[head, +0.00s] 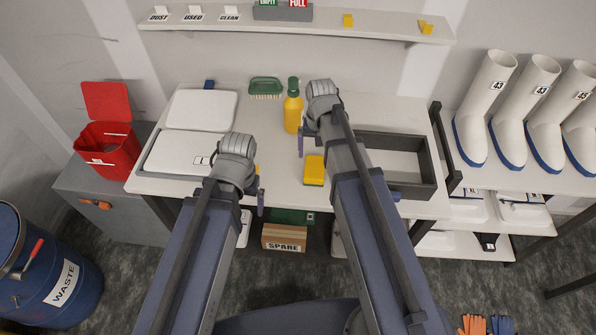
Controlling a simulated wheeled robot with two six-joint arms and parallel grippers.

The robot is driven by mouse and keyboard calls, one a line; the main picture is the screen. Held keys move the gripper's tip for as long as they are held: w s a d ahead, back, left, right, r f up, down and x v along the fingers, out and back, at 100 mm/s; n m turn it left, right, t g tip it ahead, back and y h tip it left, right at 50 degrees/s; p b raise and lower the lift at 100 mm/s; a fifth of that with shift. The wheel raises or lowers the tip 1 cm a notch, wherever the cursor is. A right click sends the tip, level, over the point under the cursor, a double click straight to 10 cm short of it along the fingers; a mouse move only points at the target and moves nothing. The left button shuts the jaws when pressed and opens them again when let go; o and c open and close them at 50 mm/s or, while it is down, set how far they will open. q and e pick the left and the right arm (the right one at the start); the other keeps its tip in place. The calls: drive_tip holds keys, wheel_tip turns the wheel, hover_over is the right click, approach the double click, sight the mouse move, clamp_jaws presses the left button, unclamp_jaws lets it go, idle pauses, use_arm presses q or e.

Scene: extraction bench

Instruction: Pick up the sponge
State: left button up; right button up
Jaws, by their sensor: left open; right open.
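The yellow sponge (314,170) lies on the white bench top, near its front edge and between my two arms. My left gripper (260,200) is open, at the bench's front edge to the left of the sponge, and largely hidden behind its own wrist. My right gripper (301,145) is open, above the bench just behind the sponge and apart from it in the picture. Its fingers are mostly hidden by my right arm. A small yellow patch shows beside my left wrist; I cannot tell what it is.
White lidded trays (202,109) are at the left, a grey open tray (428,161) at the right. A red bin (107,150) is further left.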

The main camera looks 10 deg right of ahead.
sight(315, 167)
drive_tip(key=shift+a+f+b, duration=0.15)
drive_tip(key=shift+f+b, duration=3.85)
drive_tip(key=shift+r, duration=0.1)
drive_tip(key=c, duration=1.2)
drive_tip(key=shift+o, duration=0.2)
wheel_tip(315, 167, up, 10)
drive_tip(key=p, duration=1)
